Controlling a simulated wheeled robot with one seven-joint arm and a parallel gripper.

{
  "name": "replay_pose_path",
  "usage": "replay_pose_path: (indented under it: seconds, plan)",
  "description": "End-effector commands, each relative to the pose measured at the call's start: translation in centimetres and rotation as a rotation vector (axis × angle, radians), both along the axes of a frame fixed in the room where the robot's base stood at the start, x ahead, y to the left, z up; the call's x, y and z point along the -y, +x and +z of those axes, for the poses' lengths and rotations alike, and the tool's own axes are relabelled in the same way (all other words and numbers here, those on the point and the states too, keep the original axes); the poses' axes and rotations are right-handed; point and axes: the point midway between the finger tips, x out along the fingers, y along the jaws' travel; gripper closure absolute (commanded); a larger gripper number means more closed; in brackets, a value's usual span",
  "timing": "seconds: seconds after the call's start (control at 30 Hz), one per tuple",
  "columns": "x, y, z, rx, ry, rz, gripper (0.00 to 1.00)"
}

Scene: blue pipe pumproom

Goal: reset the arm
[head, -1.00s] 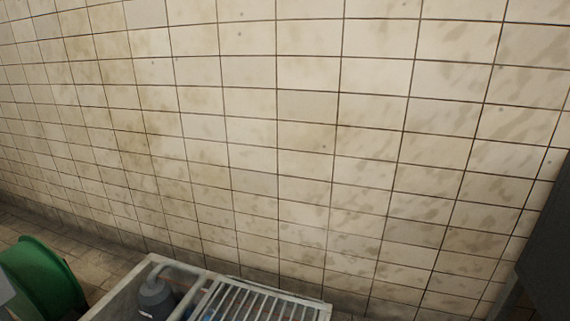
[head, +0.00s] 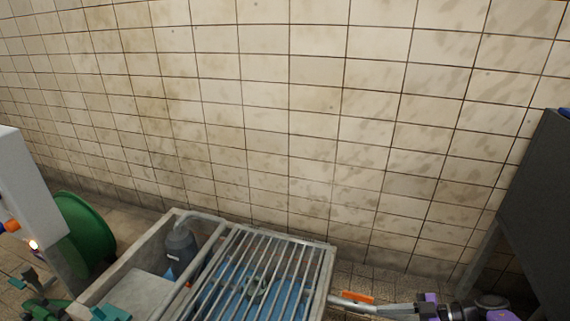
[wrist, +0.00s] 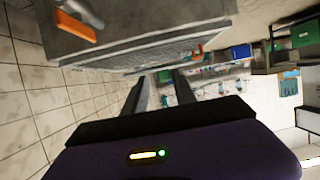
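My gripper (wrist: 160,80) shows in the wrist view with its two dark fingers apart and nothing between them. Its purple housing with a lit yellow and green indicator fills the bottom of that view. In the head view, purple and dark parts of my arm (head: 455,311) show at the bottom right edge, just right of the grated basin. The fingertips are not clear in the head view.
A concrete basin (head: 116,264) with a metal grate (head: 262,262) and a grey pump (head: 180,246) stands below the tiled wall. An orange handle (head: 357,297) is right of it, a green drum (head: 85,228) left. A dark cabinet (head: 540,195) stands at right.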

Motion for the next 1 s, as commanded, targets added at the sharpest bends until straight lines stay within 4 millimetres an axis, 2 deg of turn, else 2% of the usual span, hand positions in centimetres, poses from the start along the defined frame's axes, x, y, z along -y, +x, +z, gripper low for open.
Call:
replay_pose_path:
  seconds: [0.13, 0.27, 0.57, 0.77, 0.9, 1.0]
  plan:
    - [0.1, 0.3, -0.1, 0.034, -0.017, 0.002, 0.67]
    - [0.5, 1.9, 0.1, 0.112, -0.044, -0.029, 0.67]
    - [0.0, 7.0, 3.8, 0.332, -0.064, -0.090, 0.67]
    - [-2.6, 10.4, 6.9, 0.531, -0.026, -0.177, 0.67]
    - [-5.8, 11.7, 8.9, 0.664, 0.036, -0.268, 0.67]
    - [-8.6, 11.7, 10.3, 0.756, 0.101, -0.368, 0.67]
